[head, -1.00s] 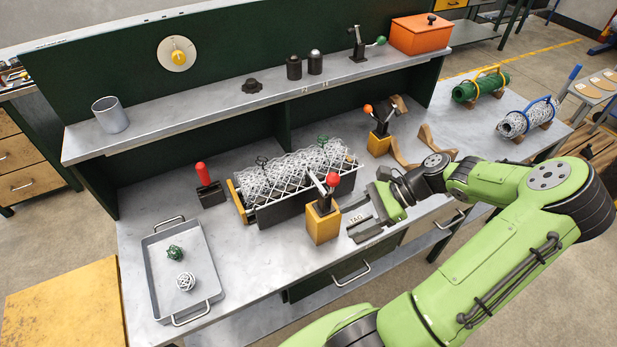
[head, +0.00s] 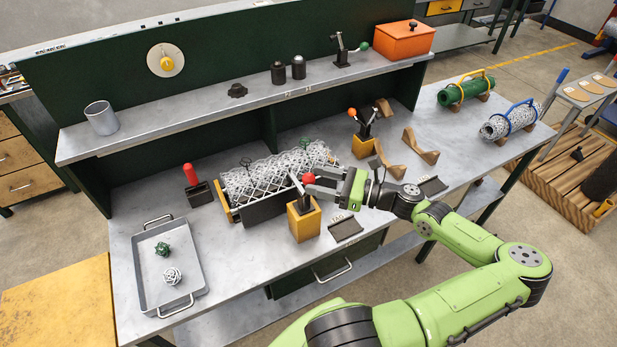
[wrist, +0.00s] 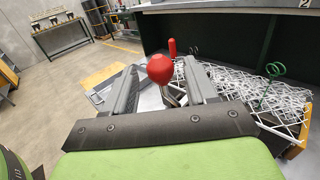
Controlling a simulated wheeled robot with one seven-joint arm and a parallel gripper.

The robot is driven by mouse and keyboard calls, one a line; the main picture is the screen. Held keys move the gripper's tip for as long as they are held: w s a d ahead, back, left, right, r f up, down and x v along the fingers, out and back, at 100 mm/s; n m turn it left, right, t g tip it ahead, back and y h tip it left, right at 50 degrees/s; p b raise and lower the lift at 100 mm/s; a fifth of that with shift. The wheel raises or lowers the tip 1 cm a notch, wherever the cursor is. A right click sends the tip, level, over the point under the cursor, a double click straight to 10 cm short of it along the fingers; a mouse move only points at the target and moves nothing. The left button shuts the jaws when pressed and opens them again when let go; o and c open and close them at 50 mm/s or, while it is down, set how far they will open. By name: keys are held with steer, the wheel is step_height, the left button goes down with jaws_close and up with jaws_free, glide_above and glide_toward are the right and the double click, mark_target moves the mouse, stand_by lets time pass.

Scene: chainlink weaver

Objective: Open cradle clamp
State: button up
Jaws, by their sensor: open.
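A cradle clamp with a yellow block (head: 303,222) stands at the front right end of the wire-mesh cradle. Its lever has a red ball knob (head: 308,178). My gripper (head: 314,181) reaches in from the right at the knob. In the wrist view the red knob (wrist: 160,68) shows between my two open fingers, with a gap on either side. The lever's metal stem below it is partly hidden by my gripper's body. The cradle (head: 270,208) holds a roll of white woven mesh (head: 265,180). A second clamp (head: 362,143) with an orange knob stands behind, right of the cradle.
A grey tray (head: 196,243) with a green and a white wire ball lies at the left. A red-handled tool (head: 196,185) stands left of the cradle. Wooden rests (head: 420,150) and a shelf (head: 210,107) are behind. The bench front has free room.

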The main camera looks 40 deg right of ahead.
mark_target(309, 179)
steer(key=shift+x, duration=1.6)
steer(key=shift+c, duration=0.5)
jaws_close()
